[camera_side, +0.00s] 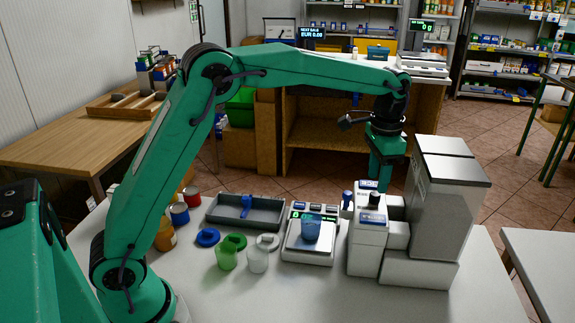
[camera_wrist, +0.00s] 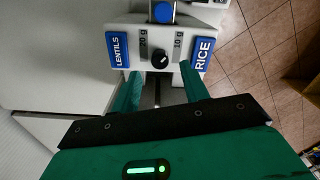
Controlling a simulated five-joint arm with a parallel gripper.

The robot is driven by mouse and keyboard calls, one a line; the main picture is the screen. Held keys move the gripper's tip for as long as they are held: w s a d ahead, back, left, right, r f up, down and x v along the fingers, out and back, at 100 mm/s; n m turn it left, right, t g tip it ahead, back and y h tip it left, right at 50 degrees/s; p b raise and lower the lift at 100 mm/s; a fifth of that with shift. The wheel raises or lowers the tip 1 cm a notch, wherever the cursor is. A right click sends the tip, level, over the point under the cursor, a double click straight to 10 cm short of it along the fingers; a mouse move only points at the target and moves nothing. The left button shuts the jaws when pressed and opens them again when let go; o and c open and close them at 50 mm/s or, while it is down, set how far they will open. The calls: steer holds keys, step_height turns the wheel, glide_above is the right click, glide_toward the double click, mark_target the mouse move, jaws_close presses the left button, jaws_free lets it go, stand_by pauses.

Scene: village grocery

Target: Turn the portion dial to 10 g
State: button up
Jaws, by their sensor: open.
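The portion dial (camera_wrist: 159,60) is a small black knob on the dispenser's white front panel (camera_wrist: 130,48) in the wrist view. The mark 20 g (camera_wrist: 143,44) is at its upper left and 10 g (camera_wrist: 178,42) at its upper right. A pale pointer mark shows on the knob, but its exact setting is hard to read. My gripper (camera_wrist: 162,88) is open and empty, its fingers just below the dial on either side, apart from it. In the side view my gripper (camera_side: 388,158) hangs above the dispenser (camera_side: 368,235) and its black dial (camera_side: 375,199).
A blue LENTILS label (camera_wrist: 118,49) and a blue RICE label (camera_wrist: 203,54) flank the dial. A blue knob (camera_wrist: 163,12) sits beyond it. A blue cup (camera_side: 310,230) stands on the scale (camera_side: 307,251). A grey tray (camera_side: 245,212) and clear cups are farther left.

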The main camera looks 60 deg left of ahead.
mark_target(372, 194)
steer(key=shift+r, duration=1.85)
steer(key=shift+s+r, duration=0.1)
steer(key=shift+s+a+r, duration=0.15)
steer(key=shift+s+r, duration=0.05)
steer(key=s+a+r+n+t, duration=0.2)
steer(key=s+a+r, duration=0.1)
steer(key=s, duration=0.4)
steer(key=s+a+r+n+t, duration=0.1)
steer(key=s+a+r, duration=0.1)
steer(key=s, duration=0.6)
steer(key=s+a+f+n+t, duration=0.1)
steer(key=s+f, duration=0.2)
steer(key=s, duration=0.4)
steer(key=s+a+f+n+t, duration=0.1)
steer(key=s+a+f, duration=0.1)
steer(key=s, duration=0.5)
steer(key=shift+s+a+f+n+t, duration=0.2)
steer(key=shift+f+n+t, duration=0.1)
steer(key=shift+f+n, duration=0.15)
